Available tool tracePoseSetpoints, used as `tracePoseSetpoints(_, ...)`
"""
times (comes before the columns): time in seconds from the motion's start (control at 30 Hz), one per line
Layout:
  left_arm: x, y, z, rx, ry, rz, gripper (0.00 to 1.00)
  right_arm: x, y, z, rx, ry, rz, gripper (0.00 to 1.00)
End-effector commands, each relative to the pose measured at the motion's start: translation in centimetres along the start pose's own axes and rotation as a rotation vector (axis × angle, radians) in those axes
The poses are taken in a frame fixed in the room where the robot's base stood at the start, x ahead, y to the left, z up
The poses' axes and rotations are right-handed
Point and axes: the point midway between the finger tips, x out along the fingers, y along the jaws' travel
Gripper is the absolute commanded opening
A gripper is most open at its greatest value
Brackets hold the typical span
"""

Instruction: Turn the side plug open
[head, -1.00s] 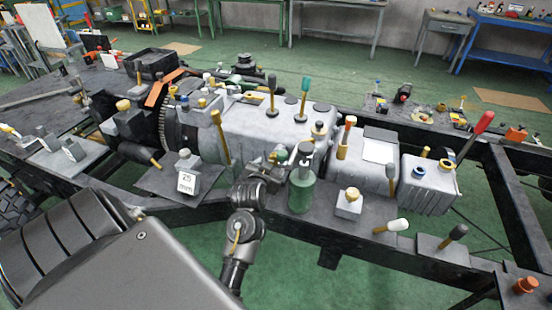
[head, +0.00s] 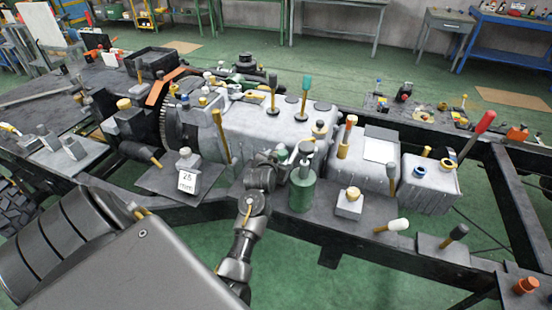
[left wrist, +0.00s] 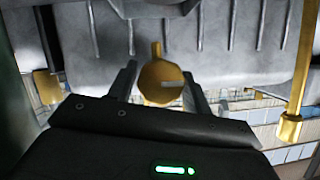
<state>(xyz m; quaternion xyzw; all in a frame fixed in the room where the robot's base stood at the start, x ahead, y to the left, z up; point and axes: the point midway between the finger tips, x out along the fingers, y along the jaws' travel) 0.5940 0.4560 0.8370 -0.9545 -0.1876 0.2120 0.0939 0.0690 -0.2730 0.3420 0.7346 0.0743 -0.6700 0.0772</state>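The side plug (left wrist: 161,82) is a round brass-coloured plug with a short bar pointing up, set low on the side of the grey casing (left wrist: 215,35). In the left wrist view my left gripper (left wrist: 160,75) is open, with one dark finger on each side of the plug. I cannot tell whether either finger touches it. In the head view my left gripper (head: 277,160) is beside the near side of the long grey gearbox casing (head: 260,130), partly hidden by a green bottle; the plug cannot be made out there. My right gripper is not in view.
The green bottle (head: 302,192) stands close to the right of my gripper. A block marked 25 mm (head: 187,182) is on the left plate. A brass rod (left wrist: 294,85) stands to the right in the wrist view. Frame rails (head: 420,258) run along the near side.

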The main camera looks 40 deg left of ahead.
Motion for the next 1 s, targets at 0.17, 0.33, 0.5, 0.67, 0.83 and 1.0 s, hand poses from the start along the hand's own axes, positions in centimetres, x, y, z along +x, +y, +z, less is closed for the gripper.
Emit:
tracePoseSetpoints(0.17, 0.0, 0.0, 0.0, 0.000, 0.000, 0.000, 0.26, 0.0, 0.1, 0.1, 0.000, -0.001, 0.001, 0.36)
tracePoseSetpoints(0.33, 0.0, 0.0, 0.0, -0.002, 0.000, 0.001, 0.19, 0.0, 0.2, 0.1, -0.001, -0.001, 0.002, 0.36)
tracePoseSetpoints(0.5, -0.1, -0.1, -0.1, -0.031, 0.000, 0.013, 0.19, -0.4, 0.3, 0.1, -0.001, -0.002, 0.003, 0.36)
tracePoseSetpoints(0.67, -0.1, -0.2, -0.2, -0.101, -0.001, 0.042, 0.19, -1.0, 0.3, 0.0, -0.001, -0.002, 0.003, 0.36)
tracePoseSetpoints(0.83, -0.1, -0.2, -0.2, -0.225, -0.003, 0.094, 0.19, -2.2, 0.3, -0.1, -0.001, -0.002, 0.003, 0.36)
tracePoseSetpoints(1.0, -0.2, -0.3, -0.3, -0.372, -0.003, 0.155, 0.19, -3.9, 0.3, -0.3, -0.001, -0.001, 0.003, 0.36)
